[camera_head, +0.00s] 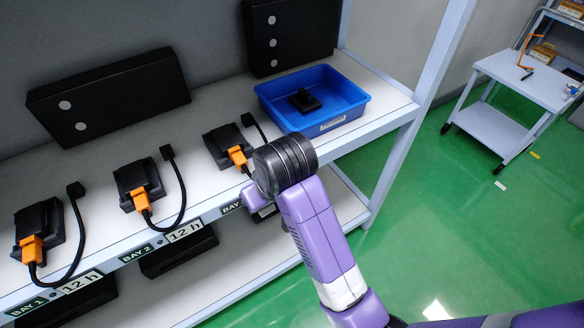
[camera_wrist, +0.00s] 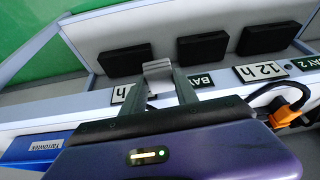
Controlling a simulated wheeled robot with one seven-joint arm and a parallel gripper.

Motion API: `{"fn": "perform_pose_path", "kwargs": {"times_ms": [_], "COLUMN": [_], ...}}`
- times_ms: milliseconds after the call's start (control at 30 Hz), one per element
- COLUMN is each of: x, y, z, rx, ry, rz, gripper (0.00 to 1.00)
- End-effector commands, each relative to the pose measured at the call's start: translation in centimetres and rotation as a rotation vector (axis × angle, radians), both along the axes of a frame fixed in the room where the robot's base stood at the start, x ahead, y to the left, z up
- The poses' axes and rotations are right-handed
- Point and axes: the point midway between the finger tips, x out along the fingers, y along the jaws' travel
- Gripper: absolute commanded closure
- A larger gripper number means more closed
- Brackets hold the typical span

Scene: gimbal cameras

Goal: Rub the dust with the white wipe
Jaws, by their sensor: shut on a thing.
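My gripper (camera_wrist: 160,80) shows in the wrist view with its two dark fingers on either side of a small pale grey-white piece, which looks like the white wipe (camera_wrist: 157,69). The gripper is shut on it, at the front edge of the shelf near the bay labels. In the head view my purple arm reaches to the shelf's front edge beside the blue tray, and the fingers and wipe are mostly hidden behind it. I cannot make out any dust in either view.
A blue tray (camera_head: 264,94) with a black object (camera_head: 304,100) stands on the upper shelf (camera_head: 95,191). Several black devices with orange plugs (camera_head: 142,200) and looped cables line the shelf to the left. Black boxes (camera_wrist: 202,47) sit on the lower shelf. A trolley (camera_head: 524,80) stands far right.

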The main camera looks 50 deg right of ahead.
Motion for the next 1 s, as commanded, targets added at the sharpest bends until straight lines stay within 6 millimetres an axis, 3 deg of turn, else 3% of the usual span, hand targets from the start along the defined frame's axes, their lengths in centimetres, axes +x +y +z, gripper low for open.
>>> {"fn": "perform_pose_path", "kwargs": {"times_ms": [200, 1000], "x": [0.6, 0.9], "y": [4.5, 3.9], "z": [-2.7, -2.1], "rx": [0.000, -0.002], "ry": [0.003, -0.007], "rz": [0.189, 0.170], "gripper": [0.97, 0.97]}}
